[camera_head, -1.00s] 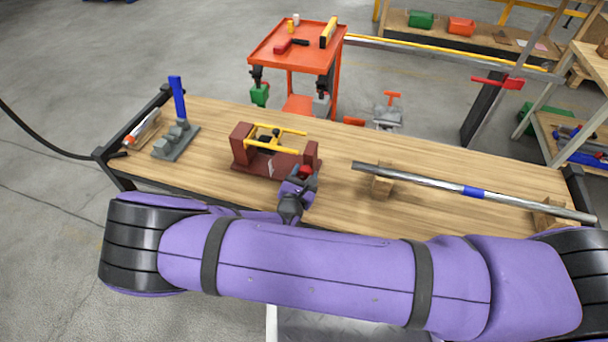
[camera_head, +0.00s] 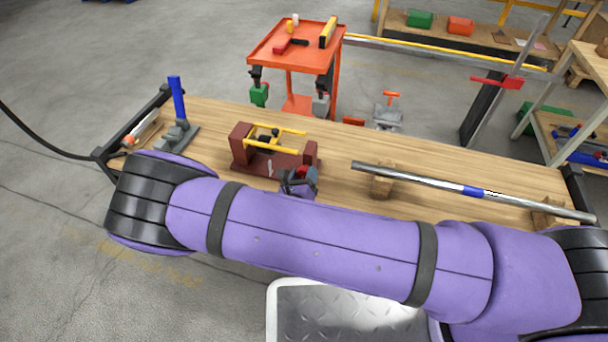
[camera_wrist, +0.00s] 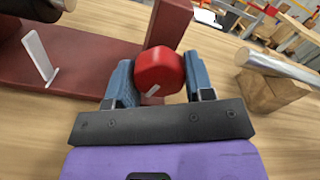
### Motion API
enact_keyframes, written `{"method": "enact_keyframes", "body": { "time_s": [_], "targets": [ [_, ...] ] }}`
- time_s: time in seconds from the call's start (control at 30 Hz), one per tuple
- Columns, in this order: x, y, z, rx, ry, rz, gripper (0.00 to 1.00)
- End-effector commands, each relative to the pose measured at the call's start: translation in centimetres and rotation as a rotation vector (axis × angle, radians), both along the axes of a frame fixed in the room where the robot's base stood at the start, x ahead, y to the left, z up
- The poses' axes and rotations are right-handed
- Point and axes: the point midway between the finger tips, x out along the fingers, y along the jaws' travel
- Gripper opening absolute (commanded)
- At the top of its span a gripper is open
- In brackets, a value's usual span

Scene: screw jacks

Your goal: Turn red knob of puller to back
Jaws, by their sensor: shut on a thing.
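The puller (camera_head: 243,158) is a dark red frame with yellow rods, standing on the wooden bench. Its red knob (camera_wrist: 158,70) is at the right end of the frame and carries a light mark on its lower face. In the wrist view my gripper (camera_wrist: 160,82) has its two blue-grey fingers on either side of the knob, shut on it. In the head view my gripper (camera_head: 298,182) is at the puller's right end, and the knob is mostly hidden there. The puller's dark red base also shows in the wrist view (camera_wrist: 85,65).
A steel bar (camera_head: 430,180) with a blue band lies on wooden blocks right of the puller. A grey stand with a blue handle (camera_head: 178,97) is at the bench's left end. An orange cart (camera_head: 285,60) stands behind the bench. Bare bench top lies between puller and bar.

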Motion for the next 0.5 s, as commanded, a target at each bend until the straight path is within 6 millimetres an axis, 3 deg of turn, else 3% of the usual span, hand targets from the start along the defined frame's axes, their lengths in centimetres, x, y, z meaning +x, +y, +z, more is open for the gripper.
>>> {"method": "enact_keyframes", "body": {
  "time_s": [0.5],
  "targets": [
    [0.02,0.08,0.06,-0.044,0.015,0.002,0.25]
  ]
}}
